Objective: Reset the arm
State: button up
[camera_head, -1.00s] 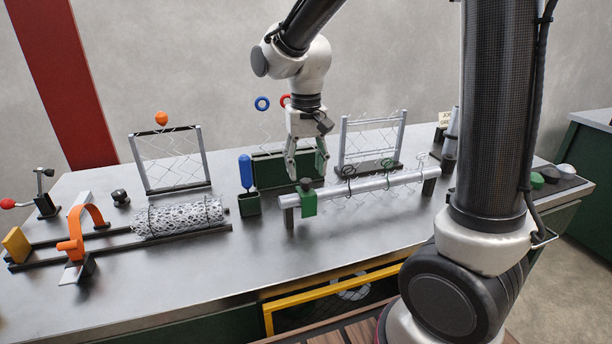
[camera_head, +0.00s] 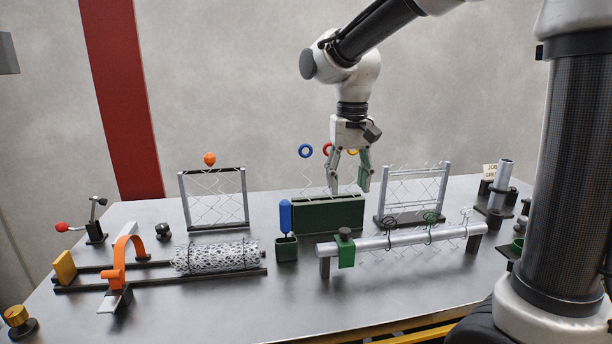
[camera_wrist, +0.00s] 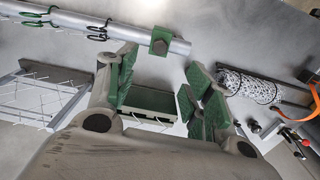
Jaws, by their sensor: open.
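My gripper (camera_head: 349,190) hangs pointing down over the back middle of the metal table, its two fingers apart with nothing between them. In the head view it is in front of or above the dark green box (camera_head: 325,215) that holds wire spirals with coloured rings. In the wrist view my open gripper (camera_wrist: 160,95) shows green finger pads. Between and beyond the fingers lies the green box (camera_wrist: 150,102). The arm above is bent, coming in from the upper right.
A silver rail (camera_head: 400,239) with a green clamp and hooks runs in front. Wire mesh frames (camera_head: 184,203) and (camera_head: 445,192) stand on either side. A mesh roll (camera_head: 215,258) lies left, near an orange strap (camera_head: 118,262). A blue-handled tool (camera_head: 285,215) stands in a small green cup.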

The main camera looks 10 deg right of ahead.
jog(key=s+d+t, duration=0.4)
jog(key=s+d, duration=1.1)
jog(key=s, duration=0.4)
jog(key=shift+r, duration=0.25)
dwell(0.4)
